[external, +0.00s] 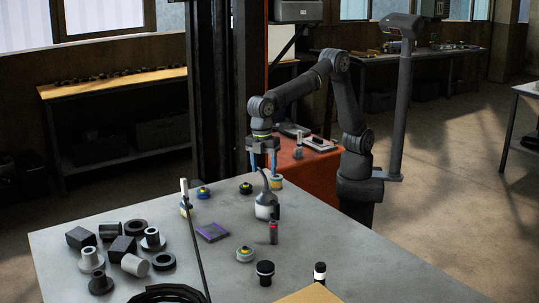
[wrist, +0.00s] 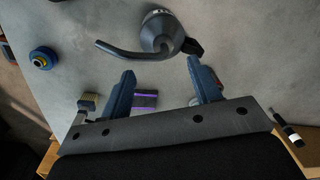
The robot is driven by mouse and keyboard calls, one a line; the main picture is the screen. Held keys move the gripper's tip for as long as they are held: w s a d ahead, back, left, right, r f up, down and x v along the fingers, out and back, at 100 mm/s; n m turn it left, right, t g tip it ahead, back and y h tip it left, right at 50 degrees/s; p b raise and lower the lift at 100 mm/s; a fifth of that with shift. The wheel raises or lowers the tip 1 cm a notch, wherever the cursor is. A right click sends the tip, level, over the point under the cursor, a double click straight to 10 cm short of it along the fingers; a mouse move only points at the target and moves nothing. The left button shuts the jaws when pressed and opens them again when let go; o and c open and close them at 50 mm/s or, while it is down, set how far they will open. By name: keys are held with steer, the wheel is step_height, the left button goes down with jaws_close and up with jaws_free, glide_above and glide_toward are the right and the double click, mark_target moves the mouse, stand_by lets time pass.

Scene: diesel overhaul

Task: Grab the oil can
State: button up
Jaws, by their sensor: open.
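The oil can (external: 266,207) stands upright on the grey table, with a pale body, a dark top and a long thin spout. In the wrist view the oil can (wrist: 156,30) is at the top middle, its dark spout curving left and a dark handle to its right. My gripper (external: 263,165) is above the table near the can's spout, fingers pointing down. In the wrist view my gripper (wrist: 160,69) is open with nothing between its blue fingertips; the can's body lies beyond them. The exact gap to the can cannot be told.
A purple-banded dark box (external: 212,232) lies left of the can, and a small dark red-topped cylinder (external: 273,232) stands close in front. Blue (external: 203,192) and pale (external: 245,254) round parts are nearby. Several dark and metal cylinders (external: 135,264) crowd the left.

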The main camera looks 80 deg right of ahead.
mark_target(266, 179)
steer(key=f, duration=0.7)
steer(key=shift+s+a+f, duration=0.15)
steer(key=shift+s+f, duration=0.05)
steer(key=shift+s, duration=0.15)
steer(key=shift+c, duration=0.3)
jaws_close()
